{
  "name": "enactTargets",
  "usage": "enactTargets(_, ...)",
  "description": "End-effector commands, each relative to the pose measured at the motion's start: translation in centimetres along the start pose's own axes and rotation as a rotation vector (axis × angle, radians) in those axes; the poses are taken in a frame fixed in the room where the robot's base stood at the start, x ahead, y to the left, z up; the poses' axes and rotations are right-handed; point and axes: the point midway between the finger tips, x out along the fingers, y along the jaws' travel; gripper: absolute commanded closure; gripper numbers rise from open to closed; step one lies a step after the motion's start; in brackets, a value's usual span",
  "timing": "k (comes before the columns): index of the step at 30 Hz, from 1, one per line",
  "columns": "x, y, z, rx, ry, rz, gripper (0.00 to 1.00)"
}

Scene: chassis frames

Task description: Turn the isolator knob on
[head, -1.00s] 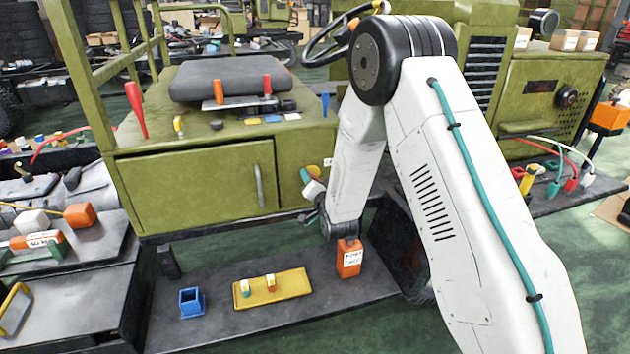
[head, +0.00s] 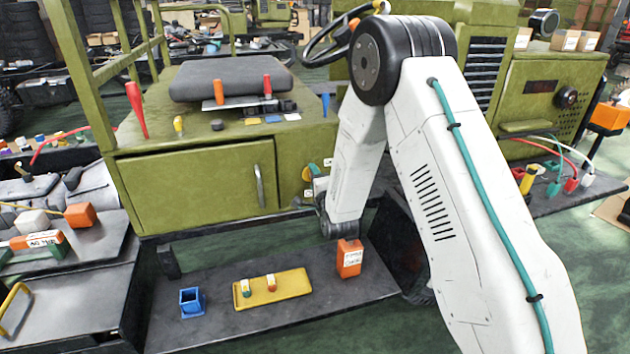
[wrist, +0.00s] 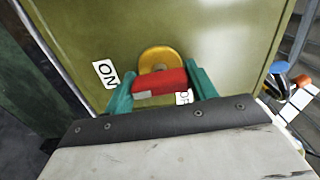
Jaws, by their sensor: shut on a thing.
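The isolator knob is a red bar (wrist: 170,82) on a round yellow plate (wrist: 158,55), on an olive panel. In the wrist view my gripper (wrist: 160,86) has one teal finger at each end of the red bar and is shut on it. The bar lies nearly level in that view, with a pale patch at its left end. The ON label (wrist: 105,73) shows left of the plate. The OFF label (wrist: 184,97) is partly hidden by the knob and right finger. In the head view the yellow plate (head: 309,172) shows left of my forearm; the fingers are hard to make out.
An orange box (head: 349,258), a yellow tray (head: 272,287) and a blue open box (head: 192,302) stand on the dark lower shelf (head: 225,325). A cabinet door with a handle (head: 259,186) is left of the knob. Blue and red-brown rounded things show at right in the wrist view.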

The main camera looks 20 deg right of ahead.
Motion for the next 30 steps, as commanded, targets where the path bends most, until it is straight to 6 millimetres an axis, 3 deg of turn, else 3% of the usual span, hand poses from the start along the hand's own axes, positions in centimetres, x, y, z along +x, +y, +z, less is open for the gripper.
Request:
enactTargets(21, -0.04, 0.08, -0.04, 0.079, 0.001, 0.002, 0.66)
enactTargets(22, -0.04, 0.08, -0.03, 0.079, 0.001, 0.002, 0.41)
enactTargets(24, -0.04, 0.08, -0.02, 0.079, 0.001, 0.002, 0.22)
enactTargets(30, -0.02, 0.04, 0.03, 0.078, 0.000, 0.001, 0.22)
